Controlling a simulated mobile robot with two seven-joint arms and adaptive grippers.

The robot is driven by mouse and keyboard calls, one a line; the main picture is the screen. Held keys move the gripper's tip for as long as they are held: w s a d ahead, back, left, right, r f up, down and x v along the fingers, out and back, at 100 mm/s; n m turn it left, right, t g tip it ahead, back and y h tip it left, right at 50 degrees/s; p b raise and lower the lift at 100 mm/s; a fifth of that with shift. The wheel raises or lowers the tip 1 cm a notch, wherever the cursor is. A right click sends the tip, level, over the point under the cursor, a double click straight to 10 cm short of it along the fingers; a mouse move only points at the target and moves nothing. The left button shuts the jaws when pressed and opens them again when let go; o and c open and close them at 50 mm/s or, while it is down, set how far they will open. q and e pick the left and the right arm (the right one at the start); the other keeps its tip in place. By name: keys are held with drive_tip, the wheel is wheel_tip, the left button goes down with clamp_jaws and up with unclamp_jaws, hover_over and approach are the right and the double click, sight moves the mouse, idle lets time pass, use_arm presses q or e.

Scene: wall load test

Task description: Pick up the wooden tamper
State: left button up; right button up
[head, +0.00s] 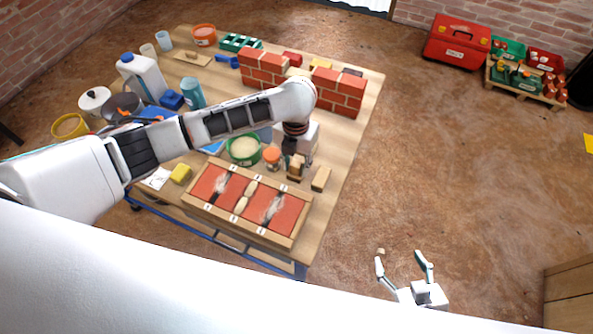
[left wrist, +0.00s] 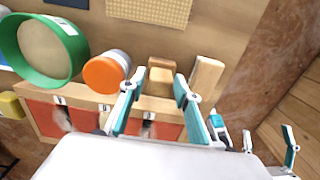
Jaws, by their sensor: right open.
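The wooden tamper (head: 295,167) stands near the right edge of the workbench, between an orange-lidded jar and a pale wooden block. In the left wrist view the tamper (left wrist: 162,76) shows as a brown block straight ahead, between the lines of my fingers. My left gripper (left wrist: 157,88) is open, its two teal-tipped fingers spread on either side of the tamper's view; I cannot tell whether they touch it. In the head view my left gripper (head: 292,155) hangs just above and behind it, partly hidden by the wrist. My right gripper (head: 403,262) is open and empty, off the table.
The orange-lidded jar (head: 272,155) and a green tub (head: 244,149) stand left of the tamper. The pale wooden block (head: 320,179) is close on its right. A framed red panel (head: 210,182) lies in front; brick stacks (head: 338,92) stand behind.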

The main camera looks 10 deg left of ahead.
use_arm(q)
drive_tip(key=c, duration=0.8)
drive_tip(key=shift+c, duration=0.2)
use_arm(e)
drive_tip(key=shift+w+r, duration=0.35)
drive_tip(key=shift+w, duration=0.05)
use_arm(q)
drive_tip(key=shift+w+r, duration=0.1)
drive_tip(key=shift+r, duration=0.2)
wheel_tip(320, 180, up, 10)
drive_tip(key=p, duration=0.3)
drive_tip(key=shift+f+p, duration=0.2)
drive_tip(key=shift+p, duration=0.1)
wheel_tip(320, 180, up, 8)
drive_tip(key=r+p, duration=0.1)
drive_tip(key=p, duration=0.1)
hover_over(296, 162)
drive_tip(key=shift+r, duration=0.4)
use_arm(e)
drive_tip(key=r, duration=0.6)
drive_tip(key=shift+w+a, duration=0.1)
drive_tip(key=shift+a, duration=0.15)
